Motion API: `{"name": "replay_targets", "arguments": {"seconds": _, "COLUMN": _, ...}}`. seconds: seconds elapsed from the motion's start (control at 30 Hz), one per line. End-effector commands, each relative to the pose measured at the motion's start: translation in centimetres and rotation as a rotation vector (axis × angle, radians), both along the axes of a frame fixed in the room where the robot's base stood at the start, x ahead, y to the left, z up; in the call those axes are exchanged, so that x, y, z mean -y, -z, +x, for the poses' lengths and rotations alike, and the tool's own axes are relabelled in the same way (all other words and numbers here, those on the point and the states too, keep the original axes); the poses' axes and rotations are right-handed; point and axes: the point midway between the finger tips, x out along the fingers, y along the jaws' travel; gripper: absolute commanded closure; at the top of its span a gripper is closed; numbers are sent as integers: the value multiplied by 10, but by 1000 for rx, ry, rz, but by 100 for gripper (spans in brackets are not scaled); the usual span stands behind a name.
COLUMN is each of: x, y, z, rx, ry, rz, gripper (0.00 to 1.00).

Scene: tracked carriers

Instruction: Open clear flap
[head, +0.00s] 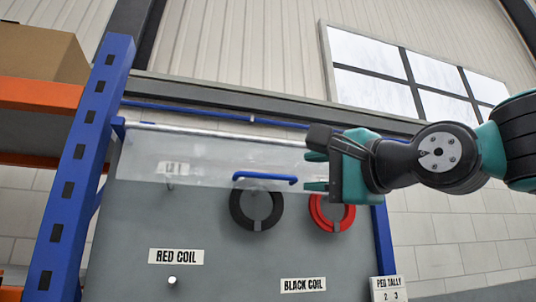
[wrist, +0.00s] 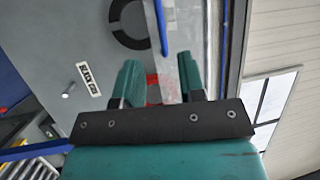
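The clear flap (head: 210,158) hangs from a metal rod across the grey board, with a blue handle (head: 264,178) near its lower edge. The flap also shows in the wrist view (wrist: 174,48), with part of its handle (wrist: 161,28). My gripper (head: 310,171) is at the flap's right end, to the right of the handle. Its fingers are apart, one above the other in the head view. In the wrist view, part of the flap shows between the fingers (wrist: 158,78); I cannot tell whether they touch it. The handle is outside the fingers.
A black coil (head: 256,221) and a red coil (head: 332,220) hang on the board behind the flap. Bare pegs and labels are on the board; a blue upright (head: 80,170) stands left. A peg tally sign (head: 388,290) is at lower right.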

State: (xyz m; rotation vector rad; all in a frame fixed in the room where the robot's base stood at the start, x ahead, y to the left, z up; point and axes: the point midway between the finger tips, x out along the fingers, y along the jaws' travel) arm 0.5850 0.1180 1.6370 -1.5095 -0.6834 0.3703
Motion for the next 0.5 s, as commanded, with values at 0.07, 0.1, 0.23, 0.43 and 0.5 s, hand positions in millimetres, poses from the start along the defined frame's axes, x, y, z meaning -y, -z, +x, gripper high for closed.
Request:
{"name": "replay_targets", "arguments": {"seconds": 0.07, "x": -4, "y": -9, "z": 5, "rx": -4, "ry": 0, "rz": -2, "gripper": 63}}
{"name": "replay_targets", "arguments": {"seconds": 0.1, "x": -6, "y": -9, "z": 7, "rx": -3, "ry": 0, "rz": -2, "gripper": 63}}
{"name": "replay_targets", "arguments": {"seconds": 0.23, "x": -24, "y": -11, "z": 28, "rx": -4, "ry": -1, "rz": -3, "gripper": 63}}
{"name": "replay_targets", "arguments": {"seconds": 0.43, "x": -51, "y": -19, "z": 62, "rx": -3, "ry": -1, "rz": -3, "gripper": 63}}
{"name": "replay_targets", "arguments": {"seconds": 0.5, "x": -59, "y": -21, "z": 72, "rx": -2, "ry": 0, "rz": -3, "gripper": 63}}
